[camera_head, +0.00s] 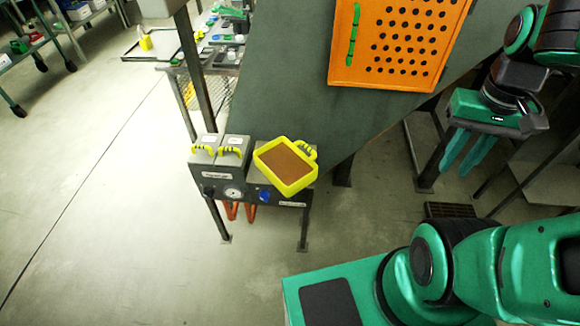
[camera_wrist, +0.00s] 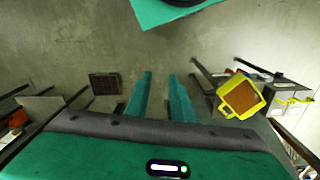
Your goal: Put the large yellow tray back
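The large yellow tray (camera_head: 286,166) has a yellow rim and a brown filling, and it sits on the right part of a small grey stand. A striped yellow handle shows at its upper right. The tray also shows in the wrist view (camera_wrist: 241,97), to the right of my fingers. My gripper (camera_head: 470,155) is at the upper right of the head view, well apart from the tray, with its fingers pointing down. In the wrist view, my gripper (camera_wrist: 161,78) has its two fingers apart with nothing between them, over bare floor.
The grey stand (camera_head: 245,195) carries two boxes with yellow handles (camera_head: 218,150) left of the tray. An orange perforated panel (camera_head: 395,42) is on a large sloping grey surface (camera_head: 290,70) behind it. A cluttered table (camera_head: 215,40) stands farther back. The floor at left is clear.

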